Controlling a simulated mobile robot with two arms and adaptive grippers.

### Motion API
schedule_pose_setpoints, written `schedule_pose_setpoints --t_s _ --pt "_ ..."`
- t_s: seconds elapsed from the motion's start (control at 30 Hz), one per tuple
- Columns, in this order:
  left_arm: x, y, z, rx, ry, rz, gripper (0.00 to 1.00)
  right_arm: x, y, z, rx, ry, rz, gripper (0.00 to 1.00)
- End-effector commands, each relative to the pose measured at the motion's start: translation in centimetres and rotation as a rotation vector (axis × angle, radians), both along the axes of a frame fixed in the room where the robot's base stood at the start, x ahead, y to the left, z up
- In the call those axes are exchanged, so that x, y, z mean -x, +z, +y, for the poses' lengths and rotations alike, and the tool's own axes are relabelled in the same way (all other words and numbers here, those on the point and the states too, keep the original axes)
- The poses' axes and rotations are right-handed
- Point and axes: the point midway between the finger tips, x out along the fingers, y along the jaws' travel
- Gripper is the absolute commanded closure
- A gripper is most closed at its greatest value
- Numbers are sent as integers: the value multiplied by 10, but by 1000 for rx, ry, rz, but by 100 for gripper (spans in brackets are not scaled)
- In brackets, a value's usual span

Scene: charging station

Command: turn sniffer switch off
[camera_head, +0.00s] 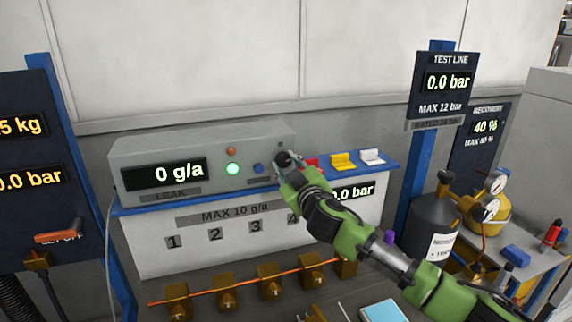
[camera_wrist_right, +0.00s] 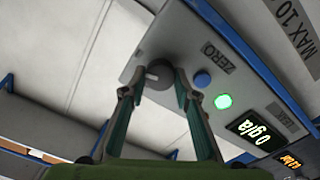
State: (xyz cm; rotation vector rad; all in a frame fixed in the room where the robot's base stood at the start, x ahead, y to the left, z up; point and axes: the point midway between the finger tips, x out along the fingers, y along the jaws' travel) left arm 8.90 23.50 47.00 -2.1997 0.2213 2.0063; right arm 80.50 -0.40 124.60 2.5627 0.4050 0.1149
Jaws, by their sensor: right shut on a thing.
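The grey sniffer box (camera_head: 200,150) stands on a blue-edged shelf and its display (camera_head: 165,174) reads 0 g/a. A round dark switch knob (camera_wrist_right: 157,75) sits on its front panel near the right end. My right gripper (camera_head: 287,164) is at that end of the box. In the right wrist view its fingers (camera_wrist_right: 155,88) are shut on the knob, one on each side. The green lamp (camera_head: 233,169) is lit and also shows in the wrist view (camera_wrist_right: 223,101). The knob's pointer direction is hard to tell. My left gripper is not in view.
A blue button (camera_wrist_right: 202,79) is close beside the knob. Red, yellow and white small items (camera_head: 343,161) lie on the shelf to the right. Below, brass valves (camera_head: 270,277) sit along an orange pipe. A dark cylinder (camera_head: 433,225) stands at the right.

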Motion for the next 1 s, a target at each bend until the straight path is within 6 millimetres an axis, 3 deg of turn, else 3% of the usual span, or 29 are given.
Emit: schedule_pose_setpoints --t_s 1.0 --pt "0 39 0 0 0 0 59 0 0 1 914 2 -295 93"
